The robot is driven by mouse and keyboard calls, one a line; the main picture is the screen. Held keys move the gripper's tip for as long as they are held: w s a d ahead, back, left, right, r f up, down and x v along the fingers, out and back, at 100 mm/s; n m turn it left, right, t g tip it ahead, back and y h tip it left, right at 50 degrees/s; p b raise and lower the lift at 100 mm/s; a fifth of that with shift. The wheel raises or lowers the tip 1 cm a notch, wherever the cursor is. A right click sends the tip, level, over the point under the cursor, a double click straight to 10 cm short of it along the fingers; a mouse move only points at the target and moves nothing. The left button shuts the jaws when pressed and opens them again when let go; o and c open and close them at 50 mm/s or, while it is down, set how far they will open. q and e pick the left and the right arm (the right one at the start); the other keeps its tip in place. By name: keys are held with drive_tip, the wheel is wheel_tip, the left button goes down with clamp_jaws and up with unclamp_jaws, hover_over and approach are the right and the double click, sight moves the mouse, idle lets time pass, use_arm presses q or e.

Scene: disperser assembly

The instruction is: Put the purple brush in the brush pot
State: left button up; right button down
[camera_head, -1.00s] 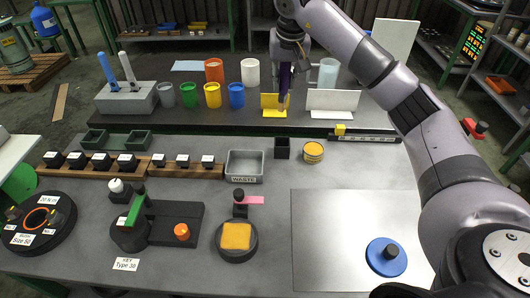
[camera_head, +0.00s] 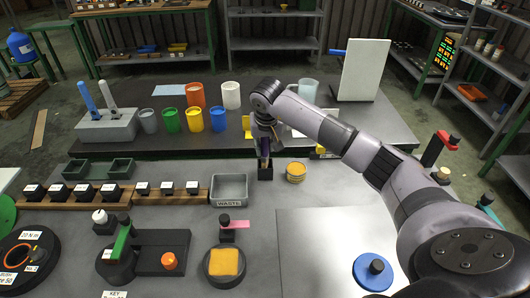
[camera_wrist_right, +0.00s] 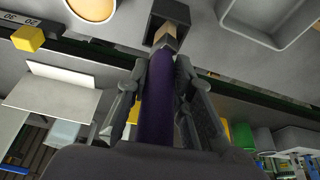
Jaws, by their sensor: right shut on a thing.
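My right gripper (camera_head: 265,138) is shut on the purple brush (camera_head: 264,149), which points tip down. In the right wrist view the brush (camera_wrist_right: 156,105) sits between the two fingers (camera_wrist_right: 157,75), its pale tip (camera_wrist_right: 166,36) towards the pot. The brush pot, taken to be the small black square cup (camera_head: 265,173), stands directly below the gripper; it also shows in the wrist view (camera_wrist_right: 170,10). The tip overlaps the pot's opening. How deep it reaches inside, I cannot tell. My left gripper is not in view.
A round tin with a yellow top (camera_head: 296,170) stands close right of the pot. The grey waste tray (camera_head: 230,203) is to its left. Behind, a raised shelf edge (camera_head: 150,153) carries coloured cups (camera_head: 195,120). A metal plate (camera_head: 320,235) lies in front at right.

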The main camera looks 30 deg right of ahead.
sight(265, 154)
wheel_tip(265, 154, down, 3)
drive_tip(key=shift+f+p, duration=0.15)
drive_tip(key=shift+p, duration=0.2)
drive_tip(key=shift+f, duration=0.1)
drive_tip(key=shift+f, duration=0.15)
drive_tip(key=c, duration=1.4)
unclamp_jaws()
